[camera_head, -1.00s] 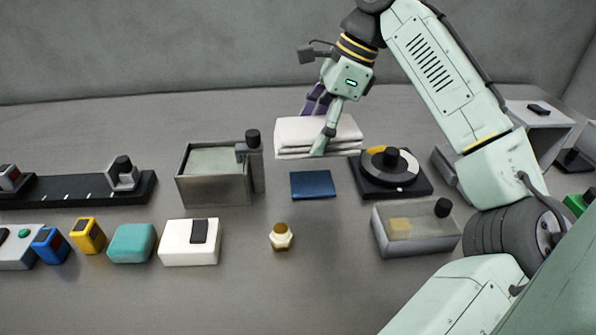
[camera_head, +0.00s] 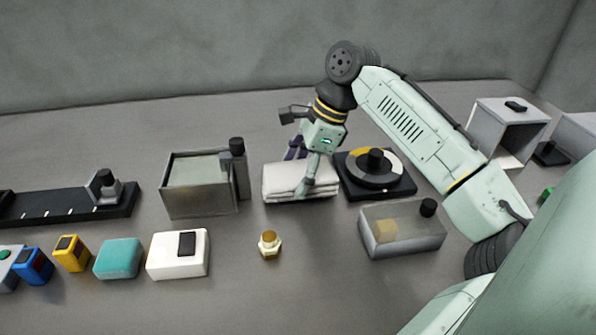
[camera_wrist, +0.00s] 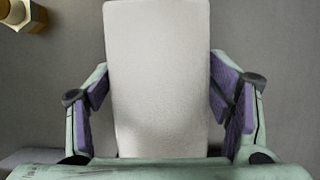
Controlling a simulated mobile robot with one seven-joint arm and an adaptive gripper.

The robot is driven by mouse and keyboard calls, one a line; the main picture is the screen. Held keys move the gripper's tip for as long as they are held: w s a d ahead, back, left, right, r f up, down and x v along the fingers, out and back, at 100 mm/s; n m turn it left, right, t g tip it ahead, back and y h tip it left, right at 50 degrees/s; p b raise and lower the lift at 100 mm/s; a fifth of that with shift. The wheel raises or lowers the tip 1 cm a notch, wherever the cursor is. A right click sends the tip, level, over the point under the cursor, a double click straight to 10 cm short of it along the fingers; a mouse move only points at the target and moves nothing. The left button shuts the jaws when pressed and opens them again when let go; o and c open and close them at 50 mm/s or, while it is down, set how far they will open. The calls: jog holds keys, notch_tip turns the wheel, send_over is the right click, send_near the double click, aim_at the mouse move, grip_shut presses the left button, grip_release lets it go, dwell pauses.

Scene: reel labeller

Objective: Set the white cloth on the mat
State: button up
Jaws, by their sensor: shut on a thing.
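The white folded cloth (camera_head: 282,186) is stacked in layers and sits between the metal bin and the turntable. My gripper (camera_head: 302,170) is shut on it from above, with one finger at the near side and the purple-padded one at the far side. In the wrist view the cloth (camera_wrist: 158,75) fills the space between the two fingers. The dark blue mat is hidden now; the cloth covers the spot where it showed. I cannot tell whether the cloth's underside touches it.
An open metal bin (camera_head: 200,205) stands close left of the cloth. A black turntable (camera_head: 400,187) is close on its right, with a clear-lidded box (camera_head: 402,243) in front of it. The table directly before the cloth is clear.

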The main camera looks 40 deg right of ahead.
jog(key=shift+f, duration=0.1)
jog(key=o, duration=1.3)
jog(key=v, duration=1.2)
jog(key=shift+b, duration=0.4)
